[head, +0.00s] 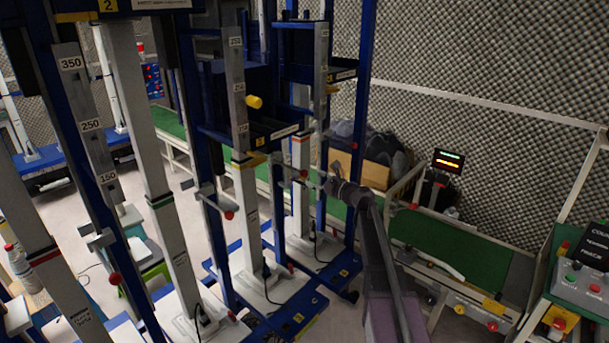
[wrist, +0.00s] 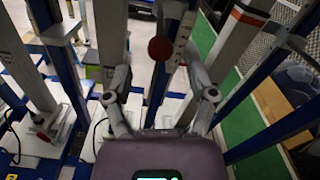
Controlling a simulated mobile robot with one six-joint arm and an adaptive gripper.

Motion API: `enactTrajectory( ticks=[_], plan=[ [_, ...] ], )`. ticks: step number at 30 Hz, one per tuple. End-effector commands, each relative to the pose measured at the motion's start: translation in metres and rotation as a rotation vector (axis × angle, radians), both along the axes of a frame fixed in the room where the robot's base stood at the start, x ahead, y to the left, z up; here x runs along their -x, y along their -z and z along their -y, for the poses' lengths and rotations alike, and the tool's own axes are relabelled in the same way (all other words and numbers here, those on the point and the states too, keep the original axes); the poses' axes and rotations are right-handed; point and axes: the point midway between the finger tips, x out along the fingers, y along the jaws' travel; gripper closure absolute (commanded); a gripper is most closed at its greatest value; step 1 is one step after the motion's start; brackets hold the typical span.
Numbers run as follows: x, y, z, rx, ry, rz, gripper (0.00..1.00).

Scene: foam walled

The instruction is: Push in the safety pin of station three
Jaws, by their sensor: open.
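A red round knob (head: 304,173), which looks like the safety pin's head, sits on a grey bracket beside a blue upright of the rear station. In the wrist view the red knob (wrist: 160,48) is between and just beyond my fingertips. My gripper (head: 325,179) is open, at the right side of that station. In the wrist view its two fingers (wrist: 158,66) are spread with nothing held between them. Whether either finger touches the knob cannot be told. How far the pin sticks out is hidden behind the knob. The station's number tag is too small to read surely.
Nearer stations with blue frames and white columns stand to the left, with other red knobs (head: 229,215) (head: 114,278). A green conveyor (head: 440,245) and a control box (head: 585,280) are at right. Grey floor shows between the bases.

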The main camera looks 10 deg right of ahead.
Motion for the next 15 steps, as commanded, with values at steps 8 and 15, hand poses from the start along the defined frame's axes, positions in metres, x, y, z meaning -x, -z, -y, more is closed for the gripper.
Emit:
enactTrajectory(
  ticks=[8, 15],
  plan=[
    [-0.029, 0.000, -0.023, 0.000, 0.000, 0.000, 0.27],
    [-0.038, 0.000, -0.031, 0.000, 0.001, 0.000, 0.27]
  ],
)
